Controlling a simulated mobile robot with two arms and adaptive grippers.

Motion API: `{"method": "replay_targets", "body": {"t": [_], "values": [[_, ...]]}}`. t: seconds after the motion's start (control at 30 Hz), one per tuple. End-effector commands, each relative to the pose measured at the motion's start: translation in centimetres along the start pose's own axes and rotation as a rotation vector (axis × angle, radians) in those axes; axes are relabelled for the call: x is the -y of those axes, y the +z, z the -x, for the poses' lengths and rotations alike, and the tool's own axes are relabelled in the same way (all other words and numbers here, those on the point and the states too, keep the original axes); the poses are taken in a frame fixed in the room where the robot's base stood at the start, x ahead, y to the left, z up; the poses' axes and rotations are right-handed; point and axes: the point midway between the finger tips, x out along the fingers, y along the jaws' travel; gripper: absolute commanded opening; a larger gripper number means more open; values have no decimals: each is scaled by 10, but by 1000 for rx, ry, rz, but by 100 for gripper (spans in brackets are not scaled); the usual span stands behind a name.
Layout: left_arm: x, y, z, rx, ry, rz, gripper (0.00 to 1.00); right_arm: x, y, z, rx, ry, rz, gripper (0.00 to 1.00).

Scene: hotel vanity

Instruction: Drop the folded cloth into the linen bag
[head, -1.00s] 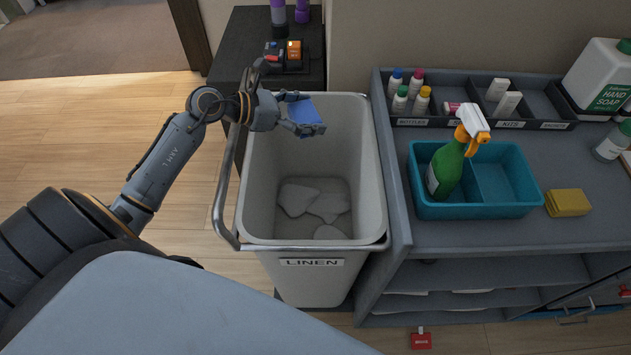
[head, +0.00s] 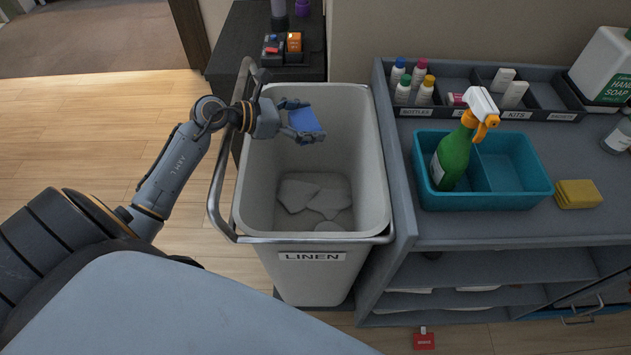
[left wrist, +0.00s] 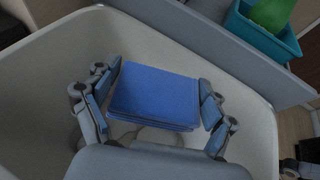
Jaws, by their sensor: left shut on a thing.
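The folded blue cloth (head: 305,121) is held by my left gripper (head: 301,121) over the open mouth of the linen bin. In the left wrist view the cloth (left wrist: 155,95) lies flat between the two fingers of the gripper (left wrist: 157,103), with its folded layers showing at the near edge. The linen bag is a pale grey bin (head: 365,190) labelled LINEN, with a metal rail. Several white cloths (head: 318,197) lie on its floor. The bin's wall also shows around the gripper in the left wrist view (left wrist: 50,65).
A grey cart (head: 460,235) stands right of the bin. It carries a teal caddy (head: 510,200) with a green spray bottle (head: 453,155), a yellow sponge (head: 577,194), a tray of small bottles (head: 402,90) and a soap jug (head: 605,70). A dark cabinet (head: 235,65) stands behind.

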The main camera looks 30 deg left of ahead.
Motion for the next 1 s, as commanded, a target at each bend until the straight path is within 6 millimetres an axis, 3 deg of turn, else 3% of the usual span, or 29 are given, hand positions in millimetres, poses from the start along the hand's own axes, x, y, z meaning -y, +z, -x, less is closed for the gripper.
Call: {"method": "replay_targets", "body": {"t": [0.03,0.07,0.1,0.13,0.57,1.0], "values": [[0,0,0,0,0,0,57,0,0,0,0,0,0,40],[0,0,0,0,0,0,90,0,0,0,0,0,0,40],[0,0,0,0,0,0,98,0,0,0,0,0,0,40],[0,0,0,0,0,0,100,0,0,0,0,0,0,40],[0,5,2,0,0,-2,100,0,0,0,-1,0,0,40],[0,75,31,0,0,-5,100,0,0,0,0,0,0,40]]}}
